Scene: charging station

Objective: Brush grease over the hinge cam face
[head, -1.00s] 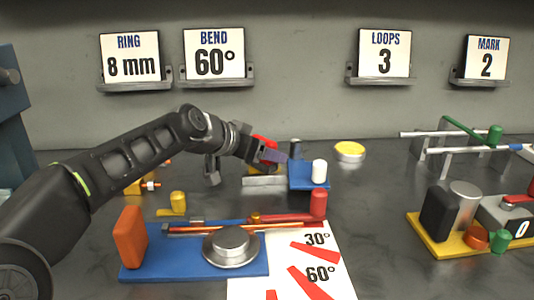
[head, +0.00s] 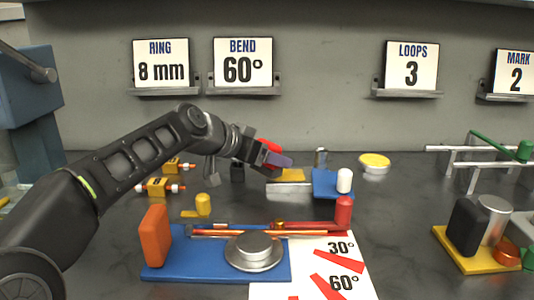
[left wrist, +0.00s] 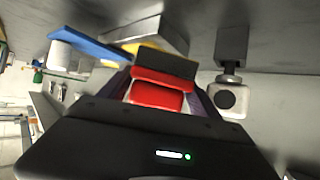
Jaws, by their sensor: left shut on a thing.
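My left gripper (head: 279,162) is shut on a red-handled piece (head: 268,147), and the arm reaches in from the left. In the left wrist view the red piece (left wrist: 157,94) lies between the fingers, with a dark block in front of it. I cannot tell whether this is a brush with bristles. Below and just beyond the gripper stands a yellow-topped metal block (head: 290,186) beside a blue plate (head: 325,190) with a white knob. A cam face cannot be made out, and contact with the block is unclear. My right gripper is out of view.
A yellow round lid or tin (head: 374,160) stands at the back. The blue bending jig (head: 215,272) with an orange block (head: 157,235) is in front, beside an angle sheet (head: 350,270). A yellow-based fixture (head: 465,262) stands at right. Small yellow parts (head: 160,187) lie at left.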

